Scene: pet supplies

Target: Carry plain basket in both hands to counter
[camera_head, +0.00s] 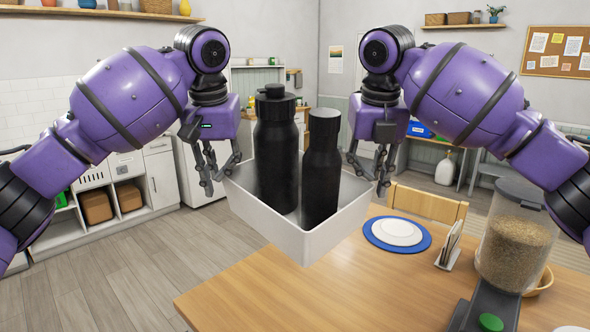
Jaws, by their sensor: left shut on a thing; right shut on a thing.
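The plain basket (303,247) is a white, open-topped, rectangular bin held in the air in the middle of the head view. Two black bottles stand inside it: a wider one with a loop cap (277,150) and a slimmer one (321,170). My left gripper (222,182) is shut on the basket's left rim. My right gripper (374,178) is shut on its right rim. The basket looks about level, and its lower front corner overlaps the wooden table in the picture. The basket's floor is hidden by its walls.
A wooden table (245,290) lies below and to the right, with a blue-rimmed plate (397,233), a napkin holder (449,247) and a food dispenser (515,235). A chair (427,204) stands behind it. Cabinets (155,178) line the left wall; the floor (110,275) at left is clear.

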